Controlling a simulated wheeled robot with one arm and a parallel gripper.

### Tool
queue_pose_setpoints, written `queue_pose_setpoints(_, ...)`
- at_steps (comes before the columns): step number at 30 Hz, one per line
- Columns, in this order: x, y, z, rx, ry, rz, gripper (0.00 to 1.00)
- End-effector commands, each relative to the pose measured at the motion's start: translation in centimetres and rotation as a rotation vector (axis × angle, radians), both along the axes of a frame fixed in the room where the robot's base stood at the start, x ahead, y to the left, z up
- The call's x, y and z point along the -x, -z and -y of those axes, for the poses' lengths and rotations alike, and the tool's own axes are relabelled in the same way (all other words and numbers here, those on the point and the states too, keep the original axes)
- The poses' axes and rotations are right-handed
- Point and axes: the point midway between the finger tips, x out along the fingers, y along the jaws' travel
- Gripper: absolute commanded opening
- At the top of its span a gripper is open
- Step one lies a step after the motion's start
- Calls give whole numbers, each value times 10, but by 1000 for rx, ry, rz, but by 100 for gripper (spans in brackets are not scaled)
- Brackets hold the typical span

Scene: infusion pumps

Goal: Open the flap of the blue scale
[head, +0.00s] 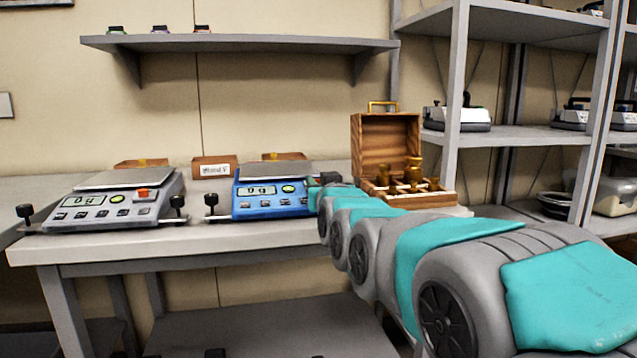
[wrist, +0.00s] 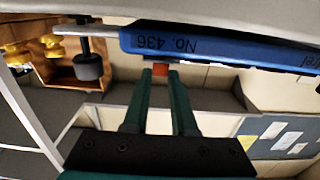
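The blue scale (head: 270,196) stands on the bench in the head view, its display reading 0 g. My arm covers its right end. In the wrist view, the blue scale's side (wrist: 215,45) runs along the top, its "No 436" lettering upside down. My gripper (wrist: 160,74) points at this side, with its two green fingers apart. A small red-orange piece (wrist: 160,70) shows between the fingertips, just by the scale's edge. I cannot tell whether the fingers touch it. No raised flap can be made out.
A grey scale (head: 110,205) with an orange piece stands to the left. A wooden box (head: 386,145) with brass weights stands open close to the right of the blue scale. A black knob foot (wrist: 88,66) is beside my fingers. A wall shelf (head: 240,43) hangs above.

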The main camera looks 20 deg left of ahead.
Motion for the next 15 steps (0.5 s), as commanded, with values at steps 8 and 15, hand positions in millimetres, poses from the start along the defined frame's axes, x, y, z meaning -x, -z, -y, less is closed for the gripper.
queue_pose_setpoints(8, 0, 0, 0, 0, 0, 0, 0)
queue_pose_setpoints(15, 0, 0, 0, 0, 0, 0, 0)
